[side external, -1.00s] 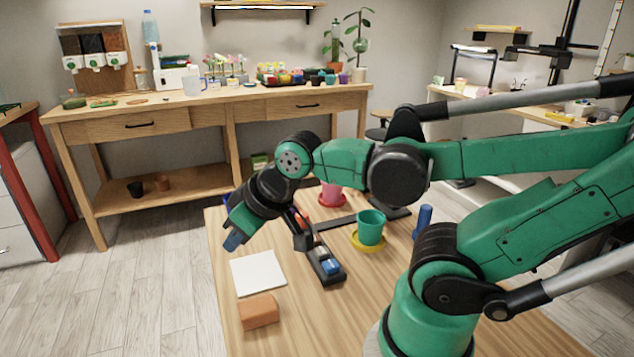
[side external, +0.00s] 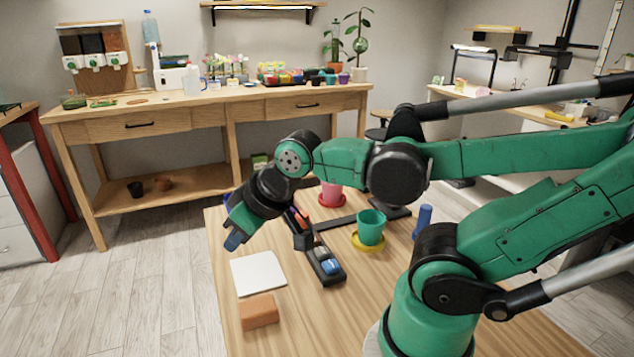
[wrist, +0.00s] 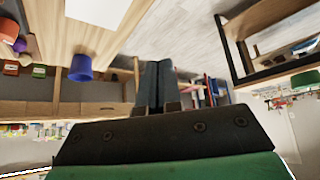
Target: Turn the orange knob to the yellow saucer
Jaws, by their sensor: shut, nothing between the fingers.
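My gripper (side external: 234,239) is shut and empty, above the left edge of the wooden table. Its closed fingers also show in the wrist view (wrist: 158,85). A dark strip (side external: 334,279) lies on the table to the right of it. A red-orange piece (side external: 302,217), possibly the orange knob, shows at its far part, partly hidden by my wrist; its pointing direction cannot be made out. My fingers are apart from it. The yellow saucer (side external: 356,246) lies right of the strip with a teal pot (side external: 370,227) on it.
A blue piece (side external: 330,266) is on the strip's near end. A pink pot (side external: 331,192) stands on a red saucer (side external: 331,203) behind. A blue cylinder (side external: 422,220) stands at right. A white square (side external: 258,273) and an orange-brown block (side external: 259,312) lie in front.

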